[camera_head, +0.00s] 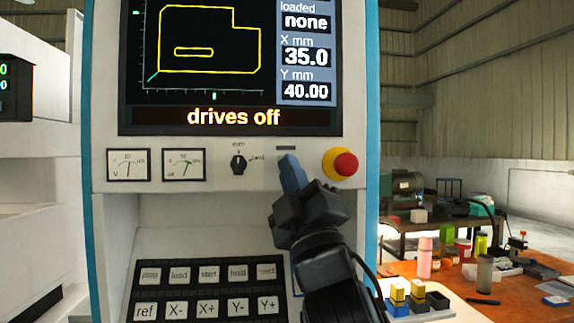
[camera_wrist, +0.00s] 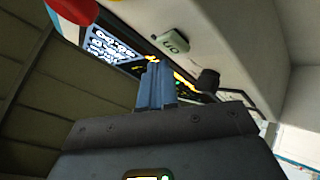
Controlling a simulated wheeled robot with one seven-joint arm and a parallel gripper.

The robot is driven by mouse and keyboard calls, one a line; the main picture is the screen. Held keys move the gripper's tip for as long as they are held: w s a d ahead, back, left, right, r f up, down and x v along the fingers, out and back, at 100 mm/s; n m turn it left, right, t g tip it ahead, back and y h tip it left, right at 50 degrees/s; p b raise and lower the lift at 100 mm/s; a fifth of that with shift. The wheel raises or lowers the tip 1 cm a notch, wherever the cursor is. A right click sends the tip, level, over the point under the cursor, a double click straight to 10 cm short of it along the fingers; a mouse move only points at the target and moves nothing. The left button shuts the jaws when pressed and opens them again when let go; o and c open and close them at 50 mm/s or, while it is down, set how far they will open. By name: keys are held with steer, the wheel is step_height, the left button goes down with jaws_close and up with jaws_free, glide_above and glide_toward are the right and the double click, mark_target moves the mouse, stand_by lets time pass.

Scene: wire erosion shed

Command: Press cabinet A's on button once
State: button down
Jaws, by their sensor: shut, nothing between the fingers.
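A white control cabinet with blue edges (camera_head: 230,210) fills the middle of the head view. Its screen (camera_head: 200,60) reads "drives off", and no letter A is readable on it. My gripper (camera_head: 289,162) is shut and empty, its blue fingertips in front of the panel strip between the rotary knob and the red button. There they cover most of a pale button under a small dark label (camera_head: 286,148). In the wrist view a pale greenish button (camera_wrist: 172,43) with a faint mark sits just beyond my fingertips (camera_wrist: 155,68). I cannot tell whether they touch it.
A red emergency button on a yellow base (camera_head: 342,164) is close right of my fingertips. A black rotary knob (camera_head: 238,163) is to the left, beyond it two dial gauges (camera_head: 184,164). A keypad (camera_head: 208,290) lies below. A cluttered orange table (camera_head: 510,300) is at right.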

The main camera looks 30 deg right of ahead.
stand_by(0.4)
steer(key=shift+w+d, duration=0.15)
steer(key=shift+w, duration=0.25)
steer(key=shift+w+d, duration=0.1)
steer(key=shift+w, duration=0.25)
stand_by(0.6)
steer(key=shift+s, duration=0.15)
steer(key=shift+s+a, duration=0.25)
steer(key=shift+s, duration=0.35)
steer(key=s, duration=0.1)
steer(key=s+a, duration=0.1)
steer(key=s, duration=0.2)
steer(key=shift+s+a, duration=0.25)
steer(key=shift+s, duration=0.15)
stand_by(0.9)
